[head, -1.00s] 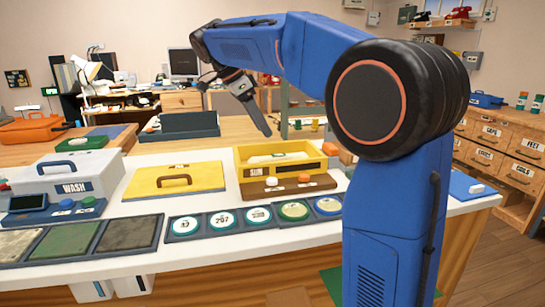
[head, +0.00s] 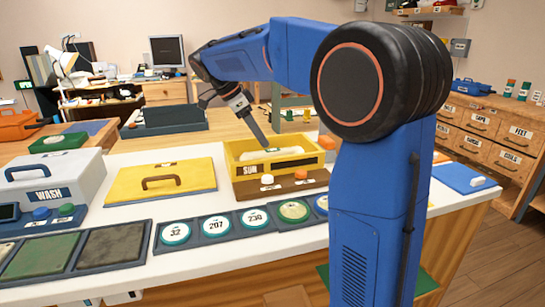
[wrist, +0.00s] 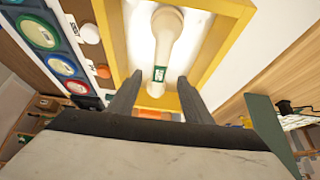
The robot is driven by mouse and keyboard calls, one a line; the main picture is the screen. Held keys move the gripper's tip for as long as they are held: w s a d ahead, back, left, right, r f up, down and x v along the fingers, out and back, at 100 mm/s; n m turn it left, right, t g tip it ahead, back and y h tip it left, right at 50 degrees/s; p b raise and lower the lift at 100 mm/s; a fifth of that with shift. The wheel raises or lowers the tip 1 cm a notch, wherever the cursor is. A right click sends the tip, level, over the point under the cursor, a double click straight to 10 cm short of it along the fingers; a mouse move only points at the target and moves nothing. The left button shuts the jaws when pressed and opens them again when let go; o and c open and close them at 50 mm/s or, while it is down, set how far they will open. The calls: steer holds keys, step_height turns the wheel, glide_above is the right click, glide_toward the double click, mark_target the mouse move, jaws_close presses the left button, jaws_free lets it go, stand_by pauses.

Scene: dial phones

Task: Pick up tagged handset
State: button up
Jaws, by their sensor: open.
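A cream handset (wrist: 166,38) with a small green tag (wrist: 159,74) lies in the lit yellow SUN box (wrist: 213,55). In the head view the handset (head: 278,153) shows as a pale shape inside the yellow box (head: 248,168). My gripper (wrist: 157,84) is open and empty, with one finger on each side of the handset's tagged end in the wrist view. I cannot tell its exact height above the handset. In the head view my gripper (head: 262,140) hangs at the box, pointing down.
A yellow lidded panel (head: 185,183) and a grey WASH box (head: 75,172) stand left of the SUN box. Round numbered dials (head: 216,224) line the white counter's front. A blue pad (head: 462,178) lies at right. A green post (wrist: 270,130) stands near my gripper.

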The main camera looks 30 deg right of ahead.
mark_target(272, 150)
steer(key=shift+x, duration=1.25)
steer(key=x, duration=0.4)
steer(key=shift+s+d, duration=0.1)
steer(key=shift+d, duration=0.4)
steer(key=shift+d+f, duration=0.2)
steer(key=shift+f, duration=0.1)
steer(key=shift+f, duration=0.25)
steer(key=shift+c, duration=0.6)
jaws_close()
